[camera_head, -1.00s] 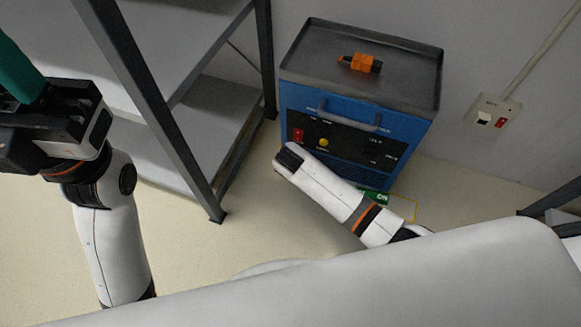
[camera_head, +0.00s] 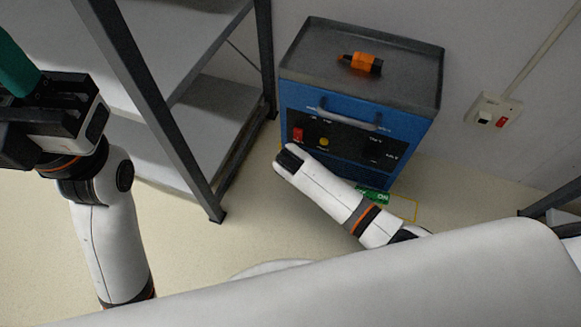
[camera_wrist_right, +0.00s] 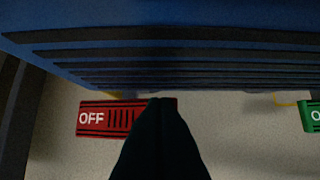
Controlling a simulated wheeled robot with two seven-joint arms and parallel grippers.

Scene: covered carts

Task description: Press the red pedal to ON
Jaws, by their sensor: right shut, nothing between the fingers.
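The red pedal (camera_wrist_right: 95,118), marked OFF, lies low under the blue cart's (camera_head: 345,116) front edge in the right wrist view. It is hidden in the head view. A green pedal (camera_wrist_right: 311,116) is at that view's right edge; in the head view the green pedal (camera_head: 374,196) shows beside my right forearm. My right gripper (camera_wrist_right: 162,102) is shut and empty, its dark tips overlapping the red pedal's right end. I cannot tell whether they touch it. In the head view my right arm hides the fingers.
The cart carries an orange and black object (camera_head: 361,63) on its tray top, and a red switch and yellow button on its front. A grey metal shelf (camera_head: 215,120) stands left of the cart. A wall switch box (camera_head: 493,112) is at right. Floor between is clear.

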